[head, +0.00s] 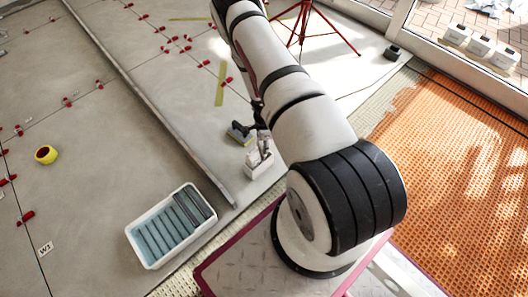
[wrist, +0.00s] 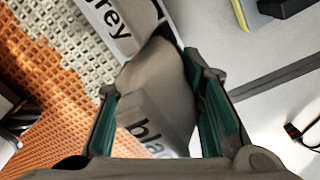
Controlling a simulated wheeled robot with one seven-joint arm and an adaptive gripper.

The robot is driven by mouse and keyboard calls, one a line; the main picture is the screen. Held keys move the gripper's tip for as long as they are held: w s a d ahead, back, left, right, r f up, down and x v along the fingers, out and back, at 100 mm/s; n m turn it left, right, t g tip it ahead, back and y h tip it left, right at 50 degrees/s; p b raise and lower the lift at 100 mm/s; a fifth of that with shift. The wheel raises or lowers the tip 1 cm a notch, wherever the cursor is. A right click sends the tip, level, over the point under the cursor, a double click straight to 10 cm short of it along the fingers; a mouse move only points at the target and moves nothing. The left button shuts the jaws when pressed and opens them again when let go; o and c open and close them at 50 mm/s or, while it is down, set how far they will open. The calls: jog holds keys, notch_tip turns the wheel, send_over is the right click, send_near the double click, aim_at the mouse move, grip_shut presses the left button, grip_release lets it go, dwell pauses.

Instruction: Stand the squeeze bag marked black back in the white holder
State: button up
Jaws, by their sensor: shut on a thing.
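My gripper is close above the holder there, mostly hidden by my arm. I cannot tell whether the held bag touches the holder.
Orange matting (head: 460,170) covers the right. A yellow tape roll (head: 46,154) lies far left.

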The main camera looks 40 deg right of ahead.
jog(key=shift+f+b, duration=0.85)
jog(key=shift+f, duration=1.35)
jog(key=shift+f, duration=0.2)
jog(key=o, duration=1)
jog(key=shift+r, duration=0.1)
